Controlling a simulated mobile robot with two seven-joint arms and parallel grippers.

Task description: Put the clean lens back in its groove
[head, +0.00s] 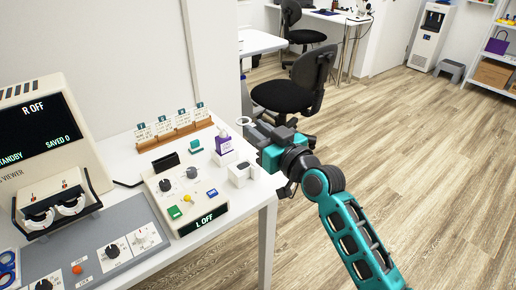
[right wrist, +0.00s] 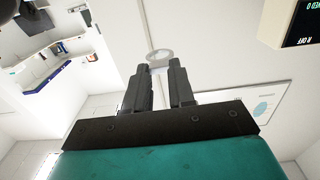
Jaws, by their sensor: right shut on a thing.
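My right gripper (head: 252,126) is shut on a small round lens with a pale rim (head: 243,121), held above the back right edge of the white table. In the right wrist view the lens (right wrist: 159,57) sits at the tips of the gripper's dark fingers (right wrist: 161,72). A brown wooden rack (head: 159,144) stands at the back of the table, left of the gripper, with several white labelled cards along it. The rack's grooves are too small to make out. My left gripper is not in view.
A cream control box (head: 187,190) with knobs and a viewer (head: 40,130) fill the table's left. A black chair (head: 295,90) stands beyond.

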